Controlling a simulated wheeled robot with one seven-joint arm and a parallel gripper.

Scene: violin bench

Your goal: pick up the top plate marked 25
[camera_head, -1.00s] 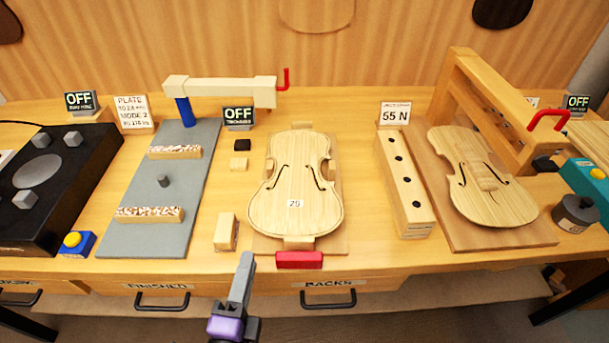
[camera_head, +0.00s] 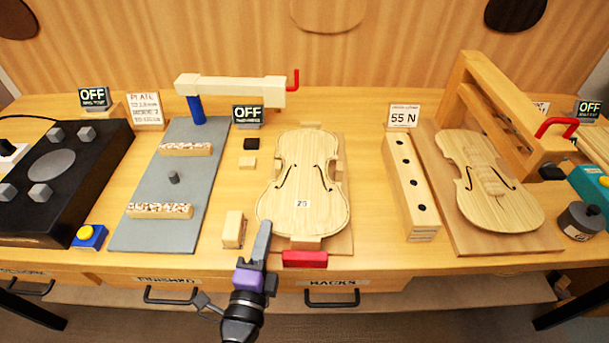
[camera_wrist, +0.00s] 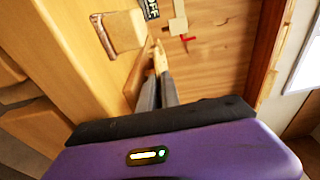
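The top plate (camera_head: 300,180) is a pale, violin-shaped wooden plate with two f-holes. Its small white label looks like 25. It lies flat over a wooden base board (camera_head: 338,243) at the middle of the bench, with a red block (camera_head: 305,259) at its near end. My gripper (camera_head: 263,228) is at the plate's lower left edge in the head view. In the wrist view my grey fingers (camera_wrist: 158,88) are close together, with a pale wooden sliver beyond their tips. I cannot tell whether they touch the plate or how far they are apart.
A small wooden block (camera_head: 233,230) stands close left of my gripper; it also shows in the wrist view (camera_wrist: 122,30). A holed wooden block (camera_head: 409,190) and a second plate (camera_head: 490,190) lie to the right. A grey board (camera_head: 160,235) is left.

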